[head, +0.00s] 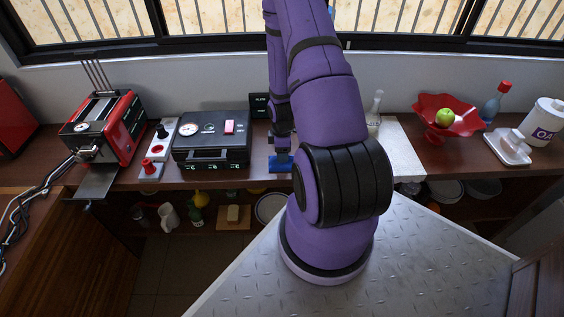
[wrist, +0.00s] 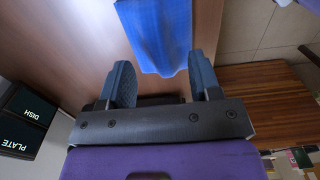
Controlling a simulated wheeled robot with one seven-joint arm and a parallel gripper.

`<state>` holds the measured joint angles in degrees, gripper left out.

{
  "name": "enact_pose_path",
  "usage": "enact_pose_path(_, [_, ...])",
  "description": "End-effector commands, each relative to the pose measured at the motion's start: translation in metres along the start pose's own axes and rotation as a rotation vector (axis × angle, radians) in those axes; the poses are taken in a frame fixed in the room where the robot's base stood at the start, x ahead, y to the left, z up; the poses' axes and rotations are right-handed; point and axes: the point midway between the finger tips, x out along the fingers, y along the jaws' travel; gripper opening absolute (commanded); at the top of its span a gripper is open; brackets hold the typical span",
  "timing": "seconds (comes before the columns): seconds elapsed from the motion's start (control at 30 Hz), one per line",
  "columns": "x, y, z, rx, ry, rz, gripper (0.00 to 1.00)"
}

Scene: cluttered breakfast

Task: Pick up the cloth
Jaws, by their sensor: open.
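The cloth is blue. In the wrist view the cloth (wrist: 160,32) lies on the brown wooden counter, just beyond my gripper's fingers. In the head view only a small blue part of the cloth (head: 279,163) shows at the counter's front, below my gripper; my purple arm hides the rest. My gripper (wrist: 162,80) is open and empty, its two fingers apart, with the near end of the cloth in front of the gap between them. In the head view my gripper (head: 281,148) is small and partly hidden.
A black control box (head: 212,143) and a red toaster (head: 104,125) stand to the left on the counter. To the right are a glass bottle (head: 375,108), a red bowl (head: 462,122) with a green apple (head: 444,117), and a white canister (head: 543,123). Dishes sit on a lower shelf.

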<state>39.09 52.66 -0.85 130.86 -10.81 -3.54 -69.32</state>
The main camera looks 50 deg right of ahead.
Motion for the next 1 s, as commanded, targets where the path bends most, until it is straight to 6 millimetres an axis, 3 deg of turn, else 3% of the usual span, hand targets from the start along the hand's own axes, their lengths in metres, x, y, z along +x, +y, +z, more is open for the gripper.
enact_pose_path(0.2, [0.026, -0.001, -0.001, 0.000, 0.000, -0.001, 0.57])
enact_pose_path(0.57, [0.032, -0.001, -0.001, 0.001, 0.000, 0.001, 0.57])
enact_pose_path(0.8, [0.032, -0.001, -0.001, 0.001, 0.000, 0.001, 0.04])
enact_pose_path(1.0, [0.032, -0.001, -0.001, 0.001, 0.000, 0.001, 0.00])
